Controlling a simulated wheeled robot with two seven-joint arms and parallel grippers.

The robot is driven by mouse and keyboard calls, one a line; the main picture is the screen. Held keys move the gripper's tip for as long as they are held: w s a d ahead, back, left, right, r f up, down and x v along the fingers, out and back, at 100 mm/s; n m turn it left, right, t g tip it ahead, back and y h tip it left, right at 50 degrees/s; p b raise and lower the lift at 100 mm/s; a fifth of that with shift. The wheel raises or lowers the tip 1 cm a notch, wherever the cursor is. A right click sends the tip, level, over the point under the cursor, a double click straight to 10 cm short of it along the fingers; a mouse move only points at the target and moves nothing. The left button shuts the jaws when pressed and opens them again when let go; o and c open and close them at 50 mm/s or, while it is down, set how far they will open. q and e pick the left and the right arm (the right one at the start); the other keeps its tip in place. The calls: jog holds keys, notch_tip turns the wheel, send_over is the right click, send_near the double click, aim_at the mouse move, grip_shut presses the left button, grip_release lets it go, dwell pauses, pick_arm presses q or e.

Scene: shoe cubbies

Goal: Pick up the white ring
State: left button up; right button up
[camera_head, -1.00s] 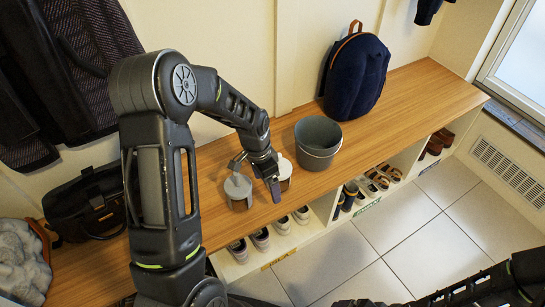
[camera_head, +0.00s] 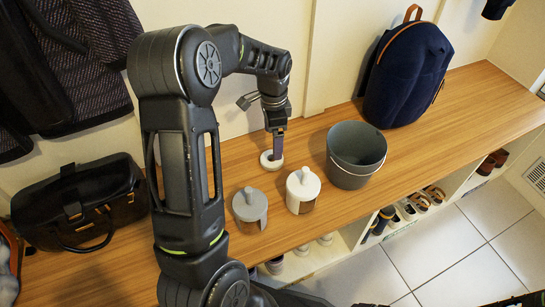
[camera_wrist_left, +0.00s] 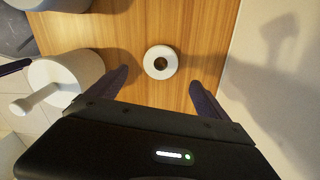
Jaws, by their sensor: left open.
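The white ring (camera_head: 267,160) lies flat on the wooden bench top, behind the two lidded pots. In the left wrist view the white ring (camera_wrist_left: 161,62) shows whole, with wood visible through its hole. My left gripper (camera_head: 275,150) points down over the ring, and its fingers partly cover it in the head view. In the left wrist view the left gripper's (camera_wrist_left: 160,80) two fingers are apart, one on each side of the ring, with clear gaps. Nothing is held.
A grey-lidded pot (camera_head: 250,206) and a white-lidded pot (camera_head: 302,186) stand in front of the ring. A grey bucket (camera_head: 352,160) is to the right. A black bag (camera_head: 75,205) sits left; a navy backpack (camera_head: 408,75) leans on the wall behind.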

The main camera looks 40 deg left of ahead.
aim_at(268, 165)
pick_arm(q)
jog(key=shift+f+b, duration=0.4)
jog(key=shift+f, duration=0.95)
notch_tip(268, 165, down, 5)
jog(key=shift+s+a+f+b, duration=0.15)
jog(key=shift+b, duration=0.95)
jog(key=c, duration=1.5)
jog(key=shift+c, duration=0.3)
